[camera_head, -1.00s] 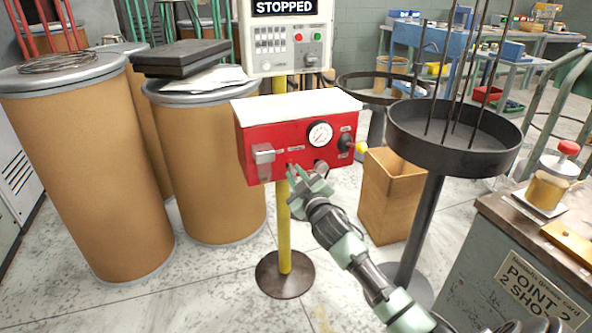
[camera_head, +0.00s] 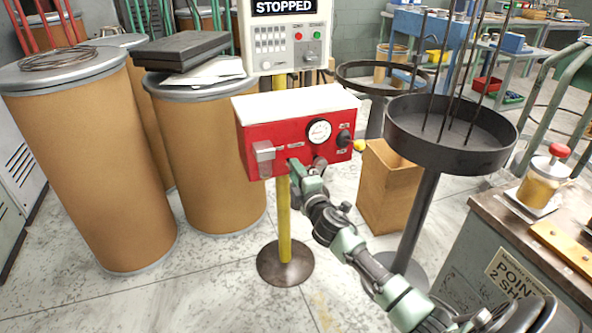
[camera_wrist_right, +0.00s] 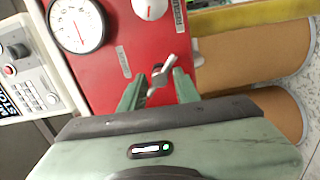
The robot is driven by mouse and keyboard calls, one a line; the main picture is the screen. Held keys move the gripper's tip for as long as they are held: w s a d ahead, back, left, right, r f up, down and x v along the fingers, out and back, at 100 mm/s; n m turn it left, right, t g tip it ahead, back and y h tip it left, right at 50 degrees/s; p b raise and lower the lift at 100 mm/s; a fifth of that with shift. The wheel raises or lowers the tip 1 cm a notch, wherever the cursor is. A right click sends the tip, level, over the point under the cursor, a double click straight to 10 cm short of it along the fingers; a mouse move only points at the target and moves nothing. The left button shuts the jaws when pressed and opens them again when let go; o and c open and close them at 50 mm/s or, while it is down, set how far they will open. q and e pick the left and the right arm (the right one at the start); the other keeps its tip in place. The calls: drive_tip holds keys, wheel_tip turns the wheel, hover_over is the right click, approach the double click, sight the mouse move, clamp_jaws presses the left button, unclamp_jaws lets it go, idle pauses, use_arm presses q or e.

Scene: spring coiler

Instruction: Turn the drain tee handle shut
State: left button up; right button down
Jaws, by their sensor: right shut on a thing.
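The red box (camera_head: 262,137) with a white top stands on a yellow post. It carries a round gauge (camera_head: 319,131), a black knob with a yellow-tipped lever at the right, and a clear cover at the left. My right gripper (camera_head: 296,170) is at the box's lower front. In the right wrist view the gripper (camera_wrist_right: 160,88) is shut on a small silver tee handle (camera_wrist_right: 164,72), which stands at a slant between its fingers, near the gauge (camera_wrist_right: 77,24). In the head view the handle is hidden by my gripper. My left gripper is not in view.
Large brown drums (camera_head: 88,165) stand at the left. A control panel (camera_head: 288,38) reading STOPPED is above the box. A black round tray (camera_head: 440,140) on a stand and an open cardboard box (camera_head: 385,190) are to the right. A bench (camera_head: 500,215) is at the lower right.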

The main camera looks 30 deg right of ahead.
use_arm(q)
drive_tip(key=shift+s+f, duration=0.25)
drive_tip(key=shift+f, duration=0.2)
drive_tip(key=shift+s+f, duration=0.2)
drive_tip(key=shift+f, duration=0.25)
use_arm(e)
drive_tip(key=c, duration=2.2)
unclamp_jaws()
drive_tip(key=shift+n, duration=1.3)
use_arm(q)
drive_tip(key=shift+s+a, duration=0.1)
use_arm(e)
drive_tip(key=c, duration=2.2)
unclamp_jaws()
drive_tip(key=c, duration=2.2)
unclamp_jaws()
drive_tip(key=c, duration=0.8)
unclamp_jaws()
drive_tip(key=shift+a, duration=0.1)
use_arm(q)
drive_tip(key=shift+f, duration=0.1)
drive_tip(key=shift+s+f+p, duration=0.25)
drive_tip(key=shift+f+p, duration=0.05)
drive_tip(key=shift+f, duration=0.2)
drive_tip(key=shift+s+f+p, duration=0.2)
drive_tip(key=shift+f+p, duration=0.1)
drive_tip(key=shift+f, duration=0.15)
use_arm(e)
drive_tip(key=v, duration=0.7)
drive_tip(key=shift+s, duration=0.4)
